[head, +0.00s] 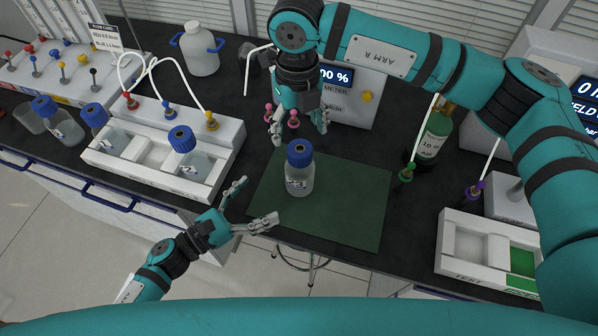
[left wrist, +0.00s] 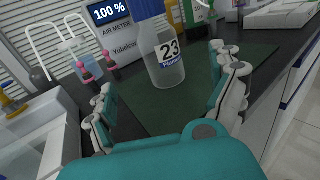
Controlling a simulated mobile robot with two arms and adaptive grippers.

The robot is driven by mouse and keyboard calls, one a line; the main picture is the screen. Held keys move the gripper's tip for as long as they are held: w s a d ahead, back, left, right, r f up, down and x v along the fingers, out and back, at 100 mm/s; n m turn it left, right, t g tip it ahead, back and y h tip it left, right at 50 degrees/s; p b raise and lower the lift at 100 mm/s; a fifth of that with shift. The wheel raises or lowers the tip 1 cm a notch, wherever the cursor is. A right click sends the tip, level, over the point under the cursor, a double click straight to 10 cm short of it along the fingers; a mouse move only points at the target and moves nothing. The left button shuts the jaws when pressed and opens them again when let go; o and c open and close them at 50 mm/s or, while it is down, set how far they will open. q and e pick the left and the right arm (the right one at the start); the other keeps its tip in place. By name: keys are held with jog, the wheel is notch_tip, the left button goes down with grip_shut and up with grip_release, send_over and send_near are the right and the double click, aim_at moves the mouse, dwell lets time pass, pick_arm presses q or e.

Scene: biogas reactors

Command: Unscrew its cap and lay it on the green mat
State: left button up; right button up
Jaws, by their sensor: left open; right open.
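A clear bottle (head: 299,180) with a blue cap (head: 300,152) stands upright on the green mat (head: 345,215). In the left wrist view the bottle (left wrist: 166,68) bears a label reading 23, and its cap is partly cut off at the top. My left gripper (head: 254,204) is open to the left and front of the bottle, its fingers apart and not touching it. In the left wrist view the open fingers (left wrist: 170,105) point toward the bottle. My right gripper (head: 300,130) is open just behind and above the cap, pointing down; whether it touches the cap is unclear.
A white rack (head: 150,165) with blue-capped bottles stands left of the mat. The air meter (head: 350,92) is behind, and a green-labelled bottle (head: 432,135) stands at the right. A white tray (head: 462,262) lies front right. The mat's right part is bare.

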aim_at(300, 151)
pick_arm(q)
jog(key=x, duration=1.2)
jog(key=shift+w+d, duration=0.25)
jog(key=shift+w, duration=0.05)
pick_arm(e)
jog(key=shift+w+d+f, duration=0.1)
jog(key=shift+w+d, duration=0.05)
jog(key=shift+d, duration=0.1)
pick_arm(q)
jog(key=shift+c, duration=0.3)
pick_arm(e)
jog(key=shift+a, duration=0.1)
pick_arm(q)
jog(key=c, duration=1.8)
grip_shut()
pick_arm(e)
jog(key=m, duration=1.7)
jog(key=shift+m, duration=0.4)
jog(key=shift+f, duration=4)
